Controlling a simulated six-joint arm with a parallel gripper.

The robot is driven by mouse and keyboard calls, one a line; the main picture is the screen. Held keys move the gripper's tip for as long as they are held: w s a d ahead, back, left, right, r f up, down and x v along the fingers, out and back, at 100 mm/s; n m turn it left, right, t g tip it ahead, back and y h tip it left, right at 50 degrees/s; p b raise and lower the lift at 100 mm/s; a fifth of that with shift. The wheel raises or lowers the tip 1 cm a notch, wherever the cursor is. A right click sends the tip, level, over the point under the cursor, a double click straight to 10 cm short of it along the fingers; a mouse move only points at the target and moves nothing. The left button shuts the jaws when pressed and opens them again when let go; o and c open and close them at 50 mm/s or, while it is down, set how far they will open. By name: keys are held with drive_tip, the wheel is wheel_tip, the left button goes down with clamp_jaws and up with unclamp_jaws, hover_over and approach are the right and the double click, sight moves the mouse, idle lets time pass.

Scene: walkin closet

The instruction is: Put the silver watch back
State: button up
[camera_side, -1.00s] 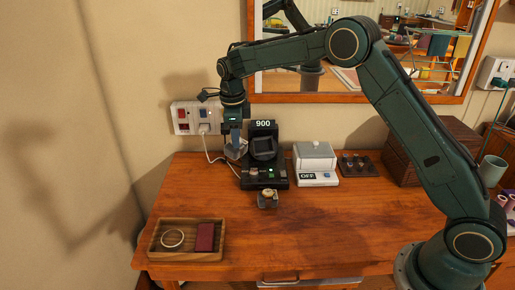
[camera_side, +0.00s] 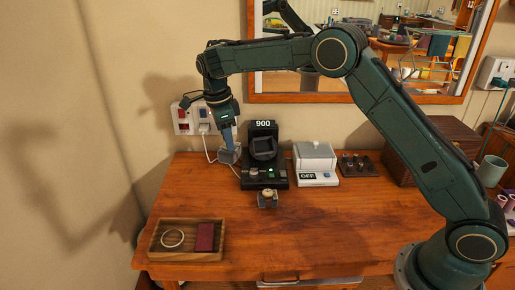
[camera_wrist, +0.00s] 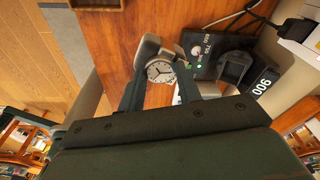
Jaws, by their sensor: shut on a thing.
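My gripper (camera_side: 229,146) is shut on the silver watch (camera_wrist: 160,71), whose round white dial faces the wrist camera between the fingers. A grey, cushion-like block (camera_wrist: 147,49) is at the watch. In the side view the held grey bundle (camera_side: 228,156) is just left of the black watch winder (camera_side: 264,172), above the back of the table; its exact height is unclear. The winder has a display reading 900, a dark square holder (camera_side: 263,149) with nothing visible in it and a green light.
A wooden tray (camera_side: 152,255) with a ring-shaped item and a dark red item is at front left. A small stand (camera_side: 267,200) is before the winder. A white box marked OFF (camera_side: 315,164) stands to its right. The table's middle front is clear.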

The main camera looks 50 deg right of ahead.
sight(223, 157)
wheel_tip(223, 157, down, 19)
drive_tip(key=shift+r, duration=0.1)
idle(0.8)
drive_tip(key=o, duration=1)
drive_tip(key=shift+c, duration=0.2)
drive_tip(key=r, duration=0.3)
drive_tip(key=a+r, duration=0.1)
drive_tip(key=r, duration=0.7)
drive_tip(key=shift+w+a+r, duration=0.2)
drive_tip(key=shift+w+r, duration=0.05)
drive_tip(key=shift+w, duration=0.1)
drive_tip(key=shift+r, duration=0.25)
drive_tip(key=shift+r, duration=0.1)
